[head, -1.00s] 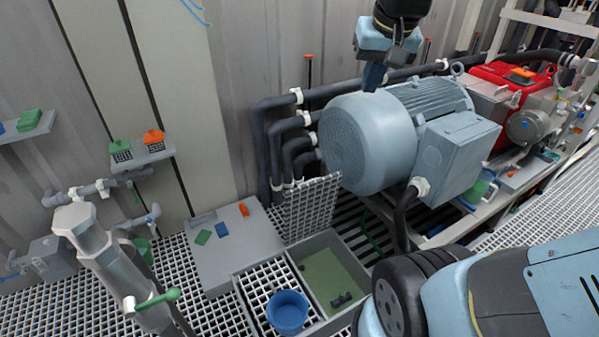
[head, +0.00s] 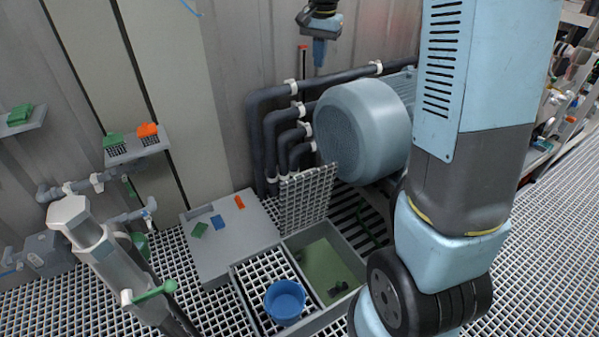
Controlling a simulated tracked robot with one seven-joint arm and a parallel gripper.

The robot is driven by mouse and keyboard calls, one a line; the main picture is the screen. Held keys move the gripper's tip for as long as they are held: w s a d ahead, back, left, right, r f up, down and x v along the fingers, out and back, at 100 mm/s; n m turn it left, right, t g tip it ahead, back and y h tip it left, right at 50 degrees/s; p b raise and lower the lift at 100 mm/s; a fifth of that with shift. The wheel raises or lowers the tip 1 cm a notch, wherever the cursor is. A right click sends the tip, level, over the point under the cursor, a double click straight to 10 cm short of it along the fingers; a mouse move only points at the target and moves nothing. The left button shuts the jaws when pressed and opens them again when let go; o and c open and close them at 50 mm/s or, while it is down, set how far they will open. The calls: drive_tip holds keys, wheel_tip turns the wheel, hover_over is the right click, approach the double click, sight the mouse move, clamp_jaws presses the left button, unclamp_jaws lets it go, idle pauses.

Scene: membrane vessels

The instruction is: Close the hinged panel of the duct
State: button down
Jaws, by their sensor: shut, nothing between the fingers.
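The duct (head: 361,265) is a grey-walled channel in the floor. Its right section is open, showing a green bottom with small dark objects (head: 338,288) on it. The hinged panel (head: 307,198), a light grating, stands up nearly vertical at the back edge of this opening. The left section is covered by a flat grating (head: 262,270) with a blue bowl (head: 285,300) on it. My gripper (head: 319,60) is at the top of the head view, pointing down, its fingers shut and empty. It is well above the panel and apart from it.
A big grey-blue motor (head: 355,125) stands right of the panel, partly hidden by my arm. Dark pipes (head: 262,140) run behind the panel. A grey slab (head: 235,250) with small blocks lies left of it. A metal post with a green lever (head: 155,292) stands front left.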

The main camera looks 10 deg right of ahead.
drive_tip(key=w+a+f+m+g, duration=0.1)
drive_tip(key=w+f+m, duration=0.1)
drive_tip(key=w+f, duration=0.65)
drive_tip(key=w+a+f+m+g, duration=0.15)
drive_tip(key=w+f, duration=0.35)
drive_tip(key=f, duration=0.7)
drive_tip(key=w+a+f+m+g, duration=0.1)
drive_tip(key=w+f+m, duration=0.1)
drive_tip(key=w+f, duration=0.65)
drive_tip(key=shift+m+g+h, duration=0.6)
drive_tip(key=shift+m+g, duration=0.05)
drive_tip(key=shift+m, duration=0.3)
drive_tip(key=x, duration=0.8)
drive_tip(key=w+a+x, duration=0.1)
drive_tip(key=x, duration=1.4)
drive_tip(key=shift+w+a+f, duration=0.1)
drive_tip(key=shift+a+f, duration=0.05)
drive_tip(key=shift+f, duration=0.45)
drive_tip(key=shift+s+d+f, duration=0.1)
drive_tip(key=shift+s+d, duration=0.15)
drive_tip(key=shift+s, duration=0.5)
